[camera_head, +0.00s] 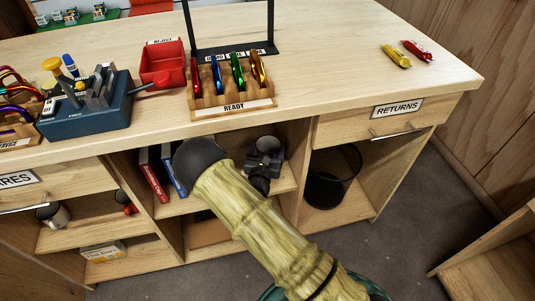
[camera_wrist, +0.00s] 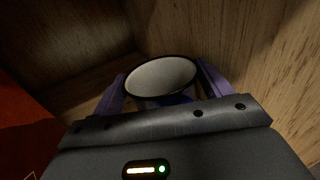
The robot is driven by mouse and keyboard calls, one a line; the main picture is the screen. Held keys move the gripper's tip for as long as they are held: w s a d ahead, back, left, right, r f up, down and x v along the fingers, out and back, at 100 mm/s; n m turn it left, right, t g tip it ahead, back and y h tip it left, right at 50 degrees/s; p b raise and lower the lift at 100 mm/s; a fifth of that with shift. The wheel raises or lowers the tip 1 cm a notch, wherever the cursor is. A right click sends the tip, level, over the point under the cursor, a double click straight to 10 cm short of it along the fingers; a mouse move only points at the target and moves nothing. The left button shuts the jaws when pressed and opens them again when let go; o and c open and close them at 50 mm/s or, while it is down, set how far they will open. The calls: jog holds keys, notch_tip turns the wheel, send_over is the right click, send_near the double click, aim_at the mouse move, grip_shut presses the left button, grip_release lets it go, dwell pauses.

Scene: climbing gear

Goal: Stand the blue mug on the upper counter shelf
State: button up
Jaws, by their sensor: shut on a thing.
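The blue mug (camera_wrist: 162,76) is between the purple fingers of my gripper (camera_wrist: 163,92) in the wrist view, with its pale inside and dark rim showing. A strip of its blue side shows below the rim. In the head view my gripper (camera_head: 264,160) is inside the middle bay of the counter, shut on the mug (camera_head: 268,144), which looks upright. They are at the right part of the upper counter shelf (camera_head: 284,183). My arm and gripper hide the mug's base, so I cannot tell whether it touches the shelf.
Red and blue books (camera_head: 160,174) stand left on the same shelf. A wooden divider (camera_head: 303,172) is close on the right, with a black wire bin (camera_head: 332,178) beyond. A grey mug (camera_head: 52,214) sits in the left bay. The countertop (camera_head: 340,70) overhangs the bay.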

jog(key=shift+f, duration=1.15)
jog(key=shift+f, duration=0.1)
jog(key=o, duration=1)
jog(key=shift+w+a, duration=0.1)
jog(key=shift+o, duration=0.2)
jog(key=shift+d, duration=0.2)
jog(key=shift+s+a, duration=0.2)
jog(key=shift+s, duration=0.05)
jog(key=s, duration=0.3)
jog(key=s+a+p, duration=0.1)
jog(key=s, duration=0.3)
jog(key=s+p, duration=0.1)
jog(key=s, duration=0.3)
jog(key=shift+s+a, duration=0.25)
jog(key=shift+a, duration=0.15)
